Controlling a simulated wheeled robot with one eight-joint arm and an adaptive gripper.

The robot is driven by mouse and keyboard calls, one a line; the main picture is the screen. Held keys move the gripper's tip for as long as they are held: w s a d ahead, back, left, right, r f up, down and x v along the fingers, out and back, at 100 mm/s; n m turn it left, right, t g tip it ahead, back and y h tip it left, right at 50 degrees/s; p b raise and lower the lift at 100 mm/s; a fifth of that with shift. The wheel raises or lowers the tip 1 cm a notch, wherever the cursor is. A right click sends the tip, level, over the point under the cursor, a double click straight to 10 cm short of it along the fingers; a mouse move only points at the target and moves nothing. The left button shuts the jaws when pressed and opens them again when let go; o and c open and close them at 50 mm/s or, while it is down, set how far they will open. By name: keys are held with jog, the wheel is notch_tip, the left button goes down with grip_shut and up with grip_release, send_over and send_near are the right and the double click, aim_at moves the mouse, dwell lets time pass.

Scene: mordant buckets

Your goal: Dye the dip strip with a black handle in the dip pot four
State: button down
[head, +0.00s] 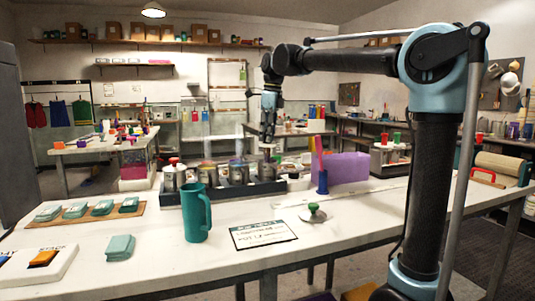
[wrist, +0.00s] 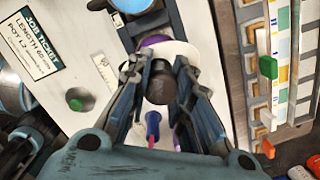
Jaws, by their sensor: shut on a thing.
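My gripper (head: 268,138) is above the right end of a dark rack (head: 225,190) holding several metal dip pots (head: 238,174). In the wrist view its fingers (wrist: 163,80) are closed around a dark cylindrical handle (wrist: 160,88), seen end-on. The strip below the handle is mostly hidden by the handle and fingers. A purple rim (wrist: 155,41) and a pale round surface show just beyond the fingers. I cannot tell whether the strip is inside a pot. Pot numbers are too small to read.
A job ticket (head: 262,234) and a green-knobbed disc (head: 313,213) lie on the white bench. A teal jug (head: 196,213) stands before the rack. A purple box (head: 346,168) and a blue holder (head: 322,184) stand to the right.

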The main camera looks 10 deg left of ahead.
aim_at(266, 146)
jog(key=shift+w+d+r, duration=0.1)
jog(key=shift+r, duration=1.65)
jog(key=shift+f, duration=0.1)
jog(key=shift+f, duration=4.15)
jog(key=shift+w+d+r, duration=0.1)
jog(key=shift+d+r, duration=0.15)
jog(key=shift+a+f, duration=0.1)
jog(key=shift+a, duration=0.05)
jog(key=shift+s+a+f, duration=0.15)
jog(key=shift+s+a, duration=0.15)
jog(key=shift+a, duration=0.1)
